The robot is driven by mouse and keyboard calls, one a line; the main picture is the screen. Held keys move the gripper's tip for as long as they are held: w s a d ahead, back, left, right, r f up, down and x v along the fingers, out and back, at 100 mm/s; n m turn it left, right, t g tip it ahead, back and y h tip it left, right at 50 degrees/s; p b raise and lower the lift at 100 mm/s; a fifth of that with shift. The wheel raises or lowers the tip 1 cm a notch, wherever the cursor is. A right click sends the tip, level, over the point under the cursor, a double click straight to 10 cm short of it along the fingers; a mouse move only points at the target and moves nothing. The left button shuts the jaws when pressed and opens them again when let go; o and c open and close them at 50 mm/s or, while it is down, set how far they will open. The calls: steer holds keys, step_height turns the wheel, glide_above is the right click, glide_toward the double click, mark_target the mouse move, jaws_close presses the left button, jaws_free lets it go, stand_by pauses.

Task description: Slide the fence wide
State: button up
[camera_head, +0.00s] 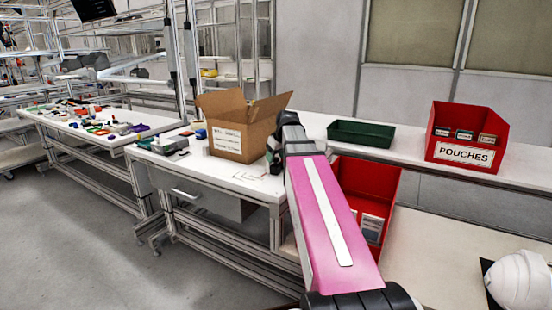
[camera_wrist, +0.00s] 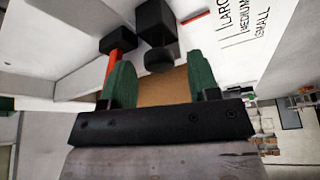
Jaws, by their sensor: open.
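My gripper (camera_wrist: 162,75) is open, with its two green fingers apart in the wrist view. A black block with a rounded knob (camera_wrist: 157,38) stands just beyond and between the fingertips; I cannot tell whether they touch it. I take it to be part of the fence. A red-orange bar with a black end (camera_wrist: 118,42) is beside the left finger. A white panel with a size scale reading large, medium and small (camera_wrist: 240,22) lies to the right. In the head view my gripper (camera_head: 272,152) is over the white bench, and my arm hides most of the fence area.
An open cardboard box (camera_head: 228,138) stands on the white bench (camera_head: 205,168), close to my gripper. A red bin (camera_head: 382,185) is behind my arm. A green tray (camera_head: 360,133) and a red pouches bin (camera_head: 470,125) are on the back bench. A white helmet (camera_head: 522,280) is at lower right.

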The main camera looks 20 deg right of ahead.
steer(key=v, duration=1)
steer(key=shift+s, duration=0.1)
